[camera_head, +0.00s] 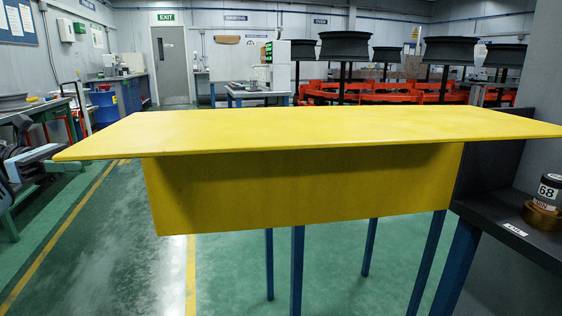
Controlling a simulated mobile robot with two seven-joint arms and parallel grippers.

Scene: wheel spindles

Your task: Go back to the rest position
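A grey and black shape at the left edge, below the level of the yellow table top, may be part of my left gripper (36,156). It is small and blends with the benches behind it, so I cannot tell its fingers or whether it holds anything. My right gripper does not show. The yellow table (300,128) fills the middle of the view, and its top is bare.
A dark shelf (520,237) at the right holds a black and gold cylinder (543,200). Black wheels (450,51) on spindles stand behind the table, near orange racks (385,95). Green floor (100,255) lies open at the left front.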

